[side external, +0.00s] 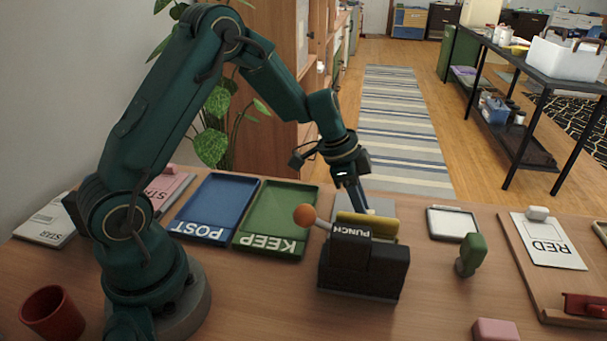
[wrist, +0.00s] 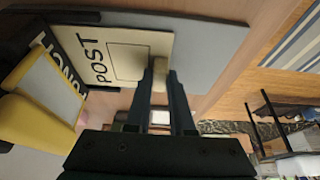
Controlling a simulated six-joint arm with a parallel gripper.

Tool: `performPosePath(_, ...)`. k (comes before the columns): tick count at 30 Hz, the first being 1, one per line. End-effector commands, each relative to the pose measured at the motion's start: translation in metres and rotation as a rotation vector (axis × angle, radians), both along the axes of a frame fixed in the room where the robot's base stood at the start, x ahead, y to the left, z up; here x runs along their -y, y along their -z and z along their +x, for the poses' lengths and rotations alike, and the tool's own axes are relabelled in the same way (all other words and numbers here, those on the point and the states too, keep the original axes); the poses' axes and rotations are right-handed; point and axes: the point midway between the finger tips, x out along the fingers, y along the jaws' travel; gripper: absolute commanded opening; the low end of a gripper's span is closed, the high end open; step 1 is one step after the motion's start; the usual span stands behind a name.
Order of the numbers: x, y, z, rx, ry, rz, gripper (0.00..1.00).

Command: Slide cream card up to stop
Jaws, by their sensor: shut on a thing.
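The cream card (wrist: 88,44), printed POST, lies on a grey plate (wrist: 208,45) in the wrist view. My gripper (wrist: 160,82) is shut on the card's small cream knob (wrist: 159,70). A dark bar (wrist: 75,17) runs along the card's upper edge, and another dark edge (wrist: 20,68) lies to its left; I cannot tell which is the stop or whether the card touches it. In the side view my gripper (side external: 361,204) reaches down behind the black punch (side external: 362,268), which has a yellow top (side external: 383,228) and hides most of the card.
A blue POST tray (side external: 218,195) and a green KEEP tray (side external: 283,205) lie left of the punch, whose orange-knobbed lever (side external: 304,214) points left. A pad (side external: 452,223), green stamp (side external: 471,254) and RED card (side external: 545,240) lie right. A red cup (side external: 52,313) stands front left.

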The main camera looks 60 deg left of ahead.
Motion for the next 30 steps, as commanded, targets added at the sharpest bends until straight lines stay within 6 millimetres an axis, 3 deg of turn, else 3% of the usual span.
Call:
performPosePath(29, 0.014, 0.0, -0.014, 0.0, -0.001, 0.0, 0.0)
performPosePath(30, 0.014, 0.0, -0.014, 0.0, -0.001, 0.0, 0.36)
